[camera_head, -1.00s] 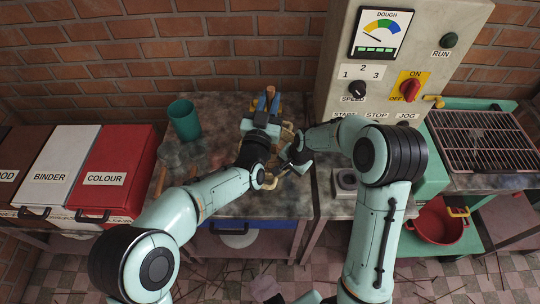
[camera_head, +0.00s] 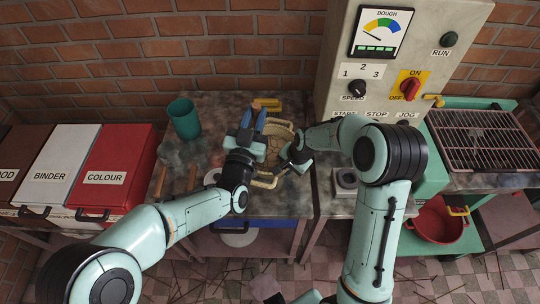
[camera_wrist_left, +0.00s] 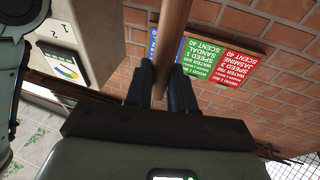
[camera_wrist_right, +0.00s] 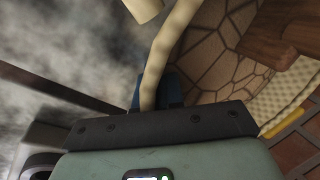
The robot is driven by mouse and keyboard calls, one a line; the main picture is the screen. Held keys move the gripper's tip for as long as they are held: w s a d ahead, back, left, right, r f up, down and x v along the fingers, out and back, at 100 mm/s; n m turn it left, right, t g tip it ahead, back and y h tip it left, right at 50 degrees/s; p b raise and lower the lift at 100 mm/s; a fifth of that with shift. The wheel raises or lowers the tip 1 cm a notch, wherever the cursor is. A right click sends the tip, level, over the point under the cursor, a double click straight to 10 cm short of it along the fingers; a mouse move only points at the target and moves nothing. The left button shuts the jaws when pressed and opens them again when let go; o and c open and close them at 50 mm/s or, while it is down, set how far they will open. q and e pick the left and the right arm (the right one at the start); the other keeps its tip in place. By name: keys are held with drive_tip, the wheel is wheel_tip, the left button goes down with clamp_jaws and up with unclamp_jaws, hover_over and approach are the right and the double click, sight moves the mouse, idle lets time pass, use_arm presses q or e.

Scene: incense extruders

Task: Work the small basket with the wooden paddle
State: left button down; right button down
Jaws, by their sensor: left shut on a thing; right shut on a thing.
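The small basket (camera_head: 284,131) is pale and woven and sits on the stone-topped table, partly hidden by my grippers. In the right wrist view its curved wall (camera_wrist_right: 290,92) surrounds a brown, cracked-looking mass (camera_wrist_right: 215,55). The wooden paddle (camera_wrist_left: 172,40) shows as a round shaft between the fingers of my left gripper (camera_head: 254,120), which is shut on it above the basket's left side. The paddle's dark wooden end (camera_wrist_right: 285,35) shows over the mass. My right gripper (camera_head: 287,160) is shut on a pale, rope-like basket handle (camera_wrist_right: 170,45) at the basket's right side.
A green cup (camera_head: 184,119) stands at the table's back left. Red (camera_head: 117,160) and white (camera_head: 55,165) lidded bins are at left. The control panel (camera_head: 400,60) rises behind my right arm. A grill rack (camera_head: 482,140) and a red pan (camera_head: 436,222) are at right.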

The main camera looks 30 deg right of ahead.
use_arm(q)
drive_tip(key=d, duration=0.8)
drive_tip(key=shift+s+f, duration=0.2)
drive_tip(key=shift+s, duration=0.05)
idle(0.8)
drive_tip(key=shift+a, duration=0.1)
drive_tip(key=a+r, duration=0.4)
drive_tip(key=r, duration=0.9)
idle(0.3)
drive_tip(key=shift+w, duration=0.1)
